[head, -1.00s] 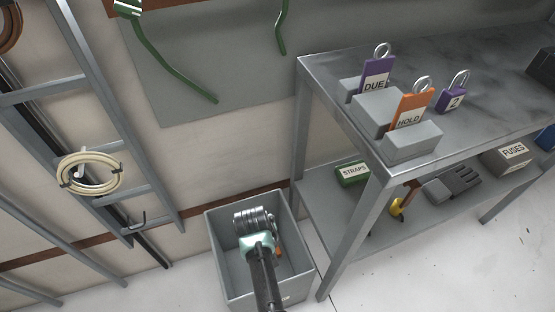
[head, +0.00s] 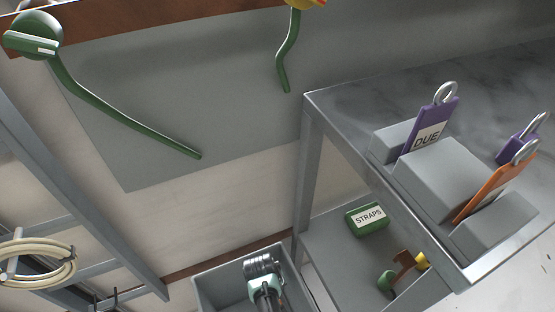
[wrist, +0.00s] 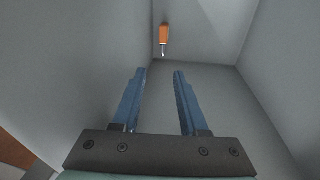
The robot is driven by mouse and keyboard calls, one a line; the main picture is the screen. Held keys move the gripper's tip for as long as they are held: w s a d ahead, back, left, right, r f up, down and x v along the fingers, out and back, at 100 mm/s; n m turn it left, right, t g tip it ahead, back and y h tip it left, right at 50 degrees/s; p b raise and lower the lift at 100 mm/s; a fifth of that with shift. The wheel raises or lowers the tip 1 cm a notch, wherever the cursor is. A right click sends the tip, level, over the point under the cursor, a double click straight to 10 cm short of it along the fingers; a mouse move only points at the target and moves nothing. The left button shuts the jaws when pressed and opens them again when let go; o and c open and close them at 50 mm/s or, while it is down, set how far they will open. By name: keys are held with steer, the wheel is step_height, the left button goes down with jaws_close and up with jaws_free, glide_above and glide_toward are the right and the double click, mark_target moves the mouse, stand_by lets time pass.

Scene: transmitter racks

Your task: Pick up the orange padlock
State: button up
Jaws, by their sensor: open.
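In the wrist view a small orange thing with a thin silver end, likely the orange padlock (wrist: 164,35), lies in the grey bin, near a corner. My gripper (wrist: 156,72) is open and empty inside the bin. Its two blue fingers point toward the orange thing, which lies beyond the fingertips, apart from them. In the head view my wrist reaches into the grey bin (head: 215,289) at the bottom edge; the fingers and the orange thing are hidden there.
The bin's walls stand close around my gripper.

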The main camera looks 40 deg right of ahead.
steer(key=f+b, duration=0.3)
steer(key=f, duration=0.1)
steer(key=d+f+b, duration=0.1)
steer(key=f+b, duration=0.2)
steer(key=f, duration=0.1)
steer(key=f+b, duration=0.3)
steer(key=f, duration=0.1)
steer(key=shift+w+d+b, duration=0.15)
steer(key=shift+w+b, duration=0.05)
steer(key=shift+b, duration=0.15)
steer(key=f+b, duration=0.5)
steer(key=shift+w+d+f, duration=0.1)
steer(key=shift+d+f, duration=0.05)
steer(key=shift+d, duration=0.15)
jaws_close()
